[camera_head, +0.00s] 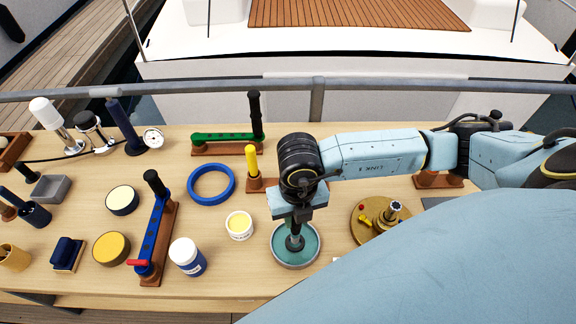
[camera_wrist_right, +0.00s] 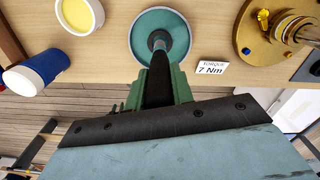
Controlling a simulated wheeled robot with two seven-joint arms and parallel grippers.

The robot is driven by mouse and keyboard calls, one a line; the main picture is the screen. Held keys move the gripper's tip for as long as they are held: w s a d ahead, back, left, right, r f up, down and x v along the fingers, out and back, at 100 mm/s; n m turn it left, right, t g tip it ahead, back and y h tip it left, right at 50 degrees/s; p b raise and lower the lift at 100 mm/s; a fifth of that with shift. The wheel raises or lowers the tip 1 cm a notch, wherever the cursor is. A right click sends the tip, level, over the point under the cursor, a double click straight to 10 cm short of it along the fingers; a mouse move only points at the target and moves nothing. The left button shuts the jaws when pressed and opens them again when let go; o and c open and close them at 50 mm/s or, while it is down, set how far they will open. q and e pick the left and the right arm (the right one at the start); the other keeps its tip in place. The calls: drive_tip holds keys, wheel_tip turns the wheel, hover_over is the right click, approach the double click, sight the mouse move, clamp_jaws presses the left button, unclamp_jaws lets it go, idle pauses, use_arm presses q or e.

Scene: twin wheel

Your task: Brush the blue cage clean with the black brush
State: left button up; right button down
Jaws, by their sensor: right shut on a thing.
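My right gripper (camera_head: 296,207) points down and is shut on the black brush (camera_head: 295,240), held upright over a round teal dish (camera_head: 276,258). In the right wrist view the black brush (camera_wrist_right: 158,85) runs between the green fingers to the dish (camera_wrist_right: 178,20). Its lower end appears within the dish; whether the bristles touch the bottom is unclear. My left gripper is not in view.
A yellow-filled tub (camera_head: 239,226) and a blue-white bottle (camera_head: 187,257) stand left of the dish. A brass base (camera_head: 367,232) stands right of it, with a torque label (camera_wrist_right: 211,67) between.

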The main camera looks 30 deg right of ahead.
drive_tip(key=shift+f+b, duration=1.1)
drive_tip(key=shift+f, duration=0.3)
drive_tip(key=shift+r, duration=0.1)
